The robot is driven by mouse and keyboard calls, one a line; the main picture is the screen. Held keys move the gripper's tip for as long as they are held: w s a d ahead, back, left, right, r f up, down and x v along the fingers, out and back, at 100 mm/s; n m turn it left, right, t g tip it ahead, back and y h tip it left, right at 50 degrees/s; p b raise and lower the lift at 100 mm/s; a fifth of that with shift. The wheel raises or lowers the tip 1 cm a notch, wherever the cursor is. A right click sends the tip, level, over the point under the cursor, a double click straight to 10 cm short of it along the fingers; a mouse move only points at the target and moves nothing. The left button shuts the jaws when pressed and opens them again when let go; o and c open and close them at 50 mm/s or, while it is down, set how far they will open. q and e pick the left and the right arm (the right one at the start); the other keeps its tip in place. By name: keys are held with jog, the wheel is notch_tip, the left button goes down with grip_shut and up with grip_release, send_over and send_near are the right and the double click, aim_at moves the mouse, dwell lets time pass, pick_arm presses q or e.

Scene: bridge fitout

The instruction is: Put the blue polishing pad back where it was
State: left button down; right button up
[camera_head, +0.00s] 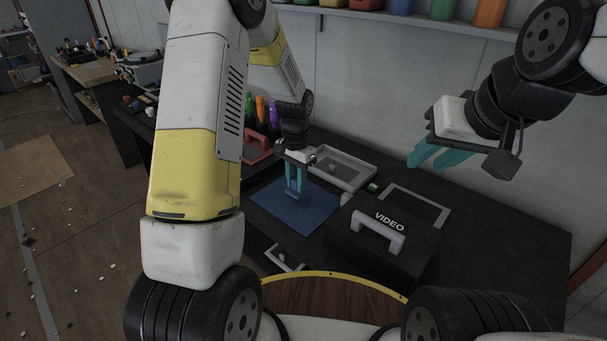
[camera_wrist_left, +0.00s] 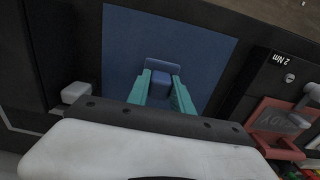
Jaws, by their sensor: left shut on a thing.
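The blue polishing pad (camera_wrist_left: 162,66) is between the teal fingers of my left gripper (camera_wrist_left: 163,88) in the left wrist view. In the head view my left gripper (camera_head: 296,188) points down over a dark blue mat (camera_head: 322,213) on the black bench. The fingers largely hide the pad there. The pad is over the mat, which also shows in the left wrist view (camera_wrist_left: 125,40); I cannot tell whether it touches it. My right gripper (camera_head: 436,156) is raised at the right with its teal fingers apart and empty.
A black case marked VIDEO (camera_head: 380,238) stands right of the mat. A grey tray (camera_head: 342,168) lies behind it. A red holder (camera_head: 257,150) and coloured bottles stand at the back left. A shelf of coloured containers (camera_head: 400,14) runs along the wall.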

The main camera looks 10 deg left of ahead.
pick_arm(q)
jog(key=shift+w+a+f, duration=0.1)
jog(key=shift+w, duration=0.5)
jog(key=shift+f, duration=1.7)
jog(key=shift+s+f, duration=0.1)
jog(key=shift+f, duration=0.05)
jog(key=c, duration=1.1)
grip_release()
